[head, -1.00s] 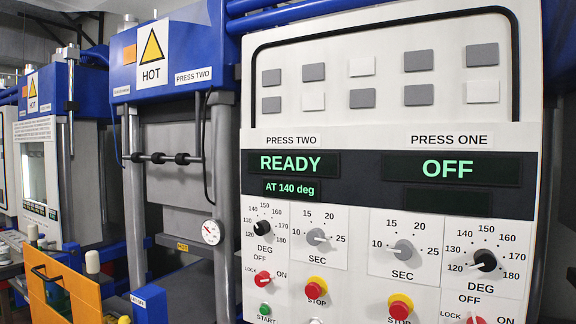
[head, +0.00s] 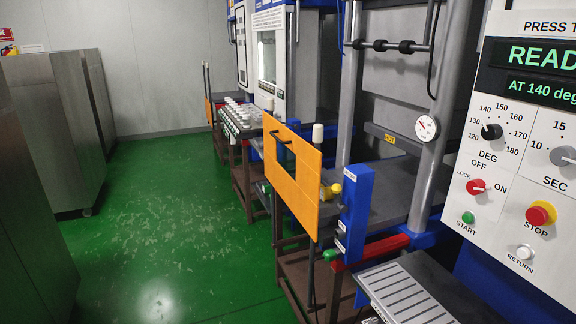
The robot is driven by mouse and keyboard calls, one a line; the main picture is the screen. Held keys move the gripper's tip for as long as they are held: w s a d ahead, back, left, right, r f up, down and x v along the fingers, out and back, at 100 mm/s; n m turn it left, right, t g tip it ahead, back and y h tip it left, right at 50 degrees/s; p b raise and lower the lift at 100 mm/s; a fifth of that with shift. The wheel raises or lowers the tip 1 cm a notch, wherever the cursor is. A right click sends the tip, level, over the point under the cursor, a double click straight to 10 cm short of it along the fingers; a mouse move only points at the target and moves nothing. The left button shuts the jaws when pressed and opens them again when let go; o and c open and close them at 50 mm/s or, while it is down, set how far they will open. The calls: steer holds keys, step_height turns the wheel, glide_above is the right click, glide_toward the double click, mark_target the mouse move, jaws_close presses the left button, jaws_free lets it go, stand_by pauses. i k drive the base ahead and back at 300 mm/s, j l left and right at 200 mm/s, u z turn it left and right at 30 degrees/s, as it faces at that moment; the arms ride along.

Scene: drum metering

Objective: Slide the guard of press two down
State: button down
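Press two stands at right of centre in the head view, with grey columns (head: 349,95) and an open space between them above its bed (head: 388,190). A dark crossbar with black rollers (head: 385,46) sits high between the columns. An orange panel (head: 292,175) with a rectangular cut-out and a dark handle (head: 281,138) stands upright in front of the bed's left side. I cannot tell for sure which of these parts is the guard. My gripper is not in view.
A control panel (head: 510,190) reading READY at 140 deg is at the right edge. A blue box (head: 354,212) and a grey slatted tray (head: 412,298) are below. Grey cabinets (head: 60,130) line the left. The green floor (head: 170,235) between is clear.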

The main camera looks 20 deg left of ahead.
mark_target(301, 196)
steer(key=i+j, duration=0.2)
steer(key=i+j+z, duration=0.1)
steer(key=j, duration=0.35)
steer(key=i+j+z, duration=0.1)
steer(key=i+j, duration=0.35)
steer(key=j, duration=0.2)
steer(key=i+j+z, duration=0.1)
steer(key=j, duration=0.25)
steer(key=i+j, duration=0.25)
steer(key=i+j+z, duration=0.1)
steer(key=j, duration=0.35)
steer(key=i+j, duration=0.2)
steer(key=j, duration=0.2)
steer(key=l+z, duration=0.05)
